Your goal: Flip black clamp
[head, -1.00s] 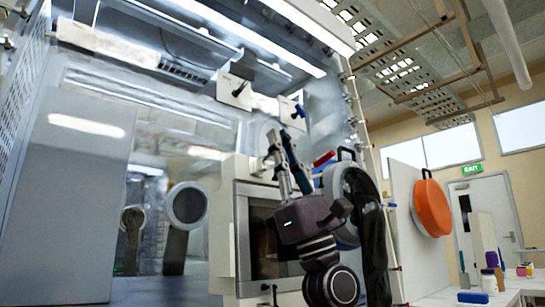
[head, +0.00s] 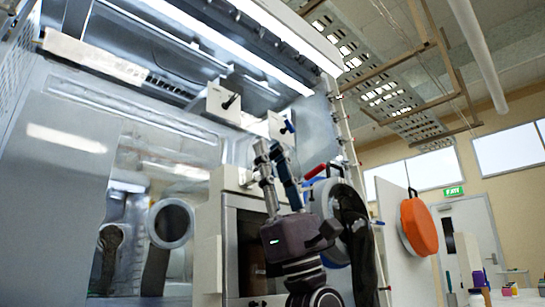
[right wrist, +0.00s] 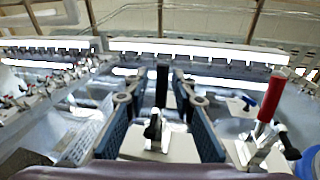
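The black clamp (head: 230,101) is a black handle on a white block high on the glovebox front in the head view. In the right wrist view the black clamp (right wrist: 153,130) shows upright on its white plate, framed between my fingers. My right gripper (head: 270,151) is open and empty, below and to the right of the clamp in the head view, and apart from it. Its blue-padded fingers (right wrist: 162,108) stand apart in the right wrist view. My left gripper is not in view.
A blue-handled clamp (head: 289,126) and a red-handled clamp (head: 314,171) sit to the right of the black clamp. A round glove port (head: 170,222) is at lower left. An orange round cover (head: 419,226) hangs on a white panel at right.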

